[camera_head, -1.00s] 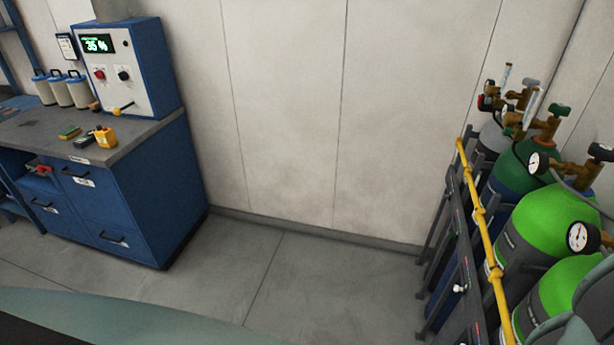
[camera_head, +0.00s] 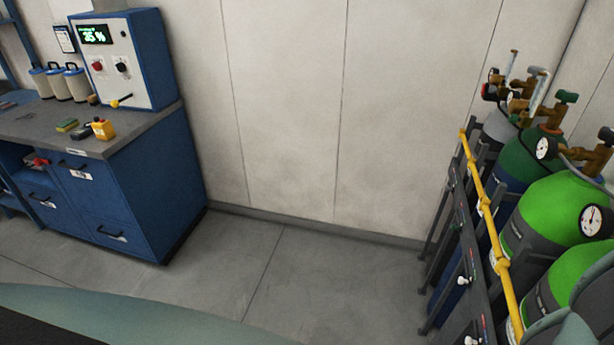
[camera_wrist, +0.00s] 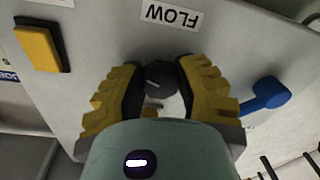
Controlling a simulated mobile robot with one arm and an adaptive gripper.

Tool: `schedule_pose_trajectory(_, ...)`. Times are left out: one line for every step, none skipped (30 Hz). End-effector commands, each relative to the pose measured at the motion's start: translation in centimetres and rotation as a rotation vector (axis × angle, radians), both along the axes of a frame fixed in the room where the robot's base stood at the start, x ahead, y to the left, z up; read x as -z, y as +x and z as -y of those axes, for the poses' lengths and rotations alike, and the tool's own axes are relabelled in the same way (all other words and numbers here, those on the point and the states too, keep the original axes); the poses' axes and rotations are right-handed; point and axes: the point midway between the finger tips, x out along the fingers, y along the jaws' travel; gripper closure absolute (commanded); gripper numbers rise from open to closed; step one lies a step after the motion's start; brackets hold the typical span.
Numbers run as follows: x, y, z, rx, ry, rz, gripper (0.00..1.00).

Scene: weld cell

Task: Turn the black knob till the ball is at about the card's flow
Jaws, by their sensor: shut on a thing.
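A black knob (camera_wrist: 159,78) sits on a grey panel (camera_wrist: 100,30) in the wrist view, below an upside-down white label (camera_wrist: 172,15) reading FLOW. My gripper (camera_wrist: 160,76) has its two yellow-padded fingers shut on the knob, one on each side. The fingers and my wrist hide part of the knob and the panel below it. I cannot make out the ball or the card with the flow in either view. My gripper does not show in the head view.
The head view shows a blue cabinet (camera_head: 150,190) with a control box (camera_head: 140,60), green gas cylinders (camera_head: 550,210) behind a yellow rail (camera_head: 490,215), and clear floor between.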

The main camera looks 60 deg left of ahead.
Motion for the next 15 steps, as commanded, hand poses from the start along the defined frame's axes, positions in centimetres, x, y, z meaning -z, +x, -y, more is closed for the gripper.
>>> schedule_pose_trajectory(0.8,0.06,-0.11,-0.002,-0.012,-0.015,1.0)
schedule_pose_trajectory(0.88,0.04,-0.14,-0.002,-0.017,-0.026,1.0)
schedule_pose_trajectory(0.89,0.05,-0.2,-0.002,-0.027,-0.039,1.0)
schedule_pose_trajectory(0.78,0.08,-0.25,-0.004,-0.038,-0.049,1.0)
schedule_pose_trajectory(0.73,0.09,-0.3,-0.004,-0.048,-0.061,1.0)
schedule_pose_trajectory(0.74,0.09,-0.32,-0.004,-0.06,-0.079,1.0)
schedule_pose_trajectory(0.73,0.09,-0.32,-0.004,-0.071,-0.093,1.0)
schedule_pose_trajectory(0.7,0.08,-0.31,-0.004,-0.082,-0.107,1.0)
schedule_pose_trajectory(0.61,0.07,-0.31,-0.004,-0.093,-0.12,1.0)
schedule_pose_trajectory(0.55,0.07,-0.31,-0.003,-0.099,-0.129,1.0)
schedule_pose_trajectory(0.5,0.05,-0.31,-0.003,-0.103,-0.134,1.0)
schedule_pose_trajectory(0.45,0.05,-0.31,-0.002,-0.105,-0.139,1.0)
schedule_pose_trajectory(0.42,0.04,-0.31,-0.001,-0.106,-0.141,1.0)
schedule_pose_trajectory(0.4,0.04,-0.31,-0.001,-0.106,-0.143,1.0)
schedule_pose_trajectory(0.37,0.04,-0.31,-0.002,-0.105,-0.144,1.0)
